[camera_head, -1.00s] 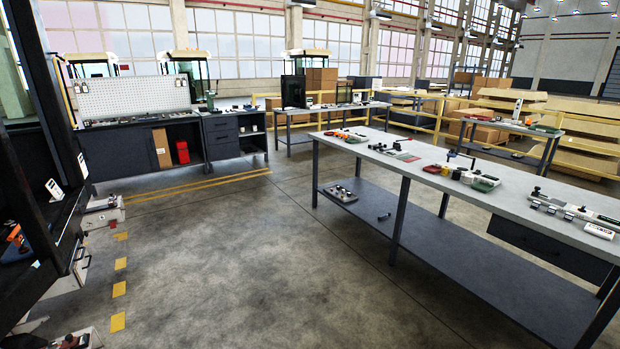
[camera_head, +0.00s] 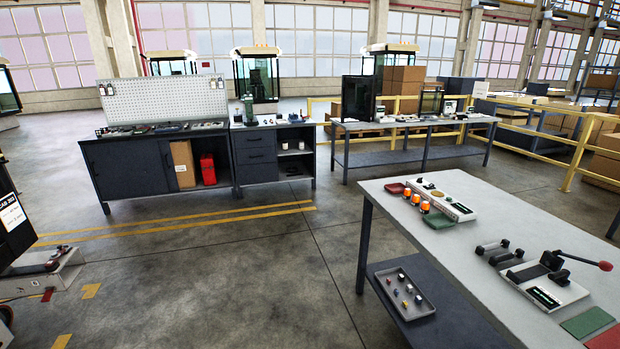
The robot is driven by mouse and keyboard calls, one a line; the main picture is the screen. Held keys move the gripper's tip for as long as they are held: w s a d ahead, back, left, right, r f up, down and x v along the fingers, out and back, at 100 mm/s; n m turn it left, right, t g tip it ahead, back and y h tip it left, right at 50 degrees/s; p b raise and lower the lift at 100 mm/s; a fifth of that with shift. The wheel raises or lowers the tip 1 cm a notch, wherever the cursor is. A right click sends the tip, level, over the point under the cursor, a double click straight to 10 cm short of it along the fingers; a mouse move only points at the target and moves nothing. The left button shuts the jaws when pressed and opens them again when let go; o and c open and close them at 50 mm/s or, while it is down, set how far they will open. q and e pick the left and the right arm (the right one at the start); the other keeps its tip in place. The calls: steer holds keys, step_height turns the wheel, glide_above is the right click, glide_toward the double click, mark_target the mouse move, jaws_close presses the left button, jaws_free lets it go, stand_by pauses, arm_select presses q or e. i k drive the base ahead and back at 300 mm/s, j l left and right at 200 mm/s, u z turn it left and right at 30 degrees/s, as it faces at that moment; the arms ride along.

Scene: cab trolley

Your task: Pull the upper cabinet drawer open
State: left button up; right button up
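The dark cabinet (camera_head: 240,172) stands across the room, left of the picture's middle, with a pegboard behind its worktop. Its upper drawer (camera_head: 254,141) is at the right part of the cabinet, above a second drawer (camera_head: 255,157), and looks shut. A small dark handle shows faintly on its front. Neither of my grippers is in view, and the cabinet is some way off across the floor.
A long table (camera_head: 470,262) with tools fills the right foreground, with a tray (camera_head: 404,294) on its lower shelf. A trolley part (camera_head: 42,272) is at the left edge. Another table (camera_head: 415,125) stands right of the cabinet. The concrete floor between has free room.

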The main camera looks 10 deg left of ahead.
mark_target(251, 138)
steer(key=i+j+u, duration=0.4)
steer(key=i, duration=1.1)
steer(key=i+l+u, duration=0.15)
steer(key=i+u, duration=0.2)
steer(key=i, duration=1.15)
steer(key=i+z, duration=0.1)
steer(key=i, duration=1.25)
steer(key=i+j+z, duration=0.15)
steer(key=i, duration=0.5)
steer(key=i+j, duration=0.1)
steer(key=i, duration=0.55)
steer(key=i+j+z, duration=0.15)
steer(key=i, duration=0.55)
steer(key=i+z, duration=0.3)
steer(key=i+j+z, duration=0.15)
steer(key=i+z, duration=0.2)
steer(key=i, duration=0.2)
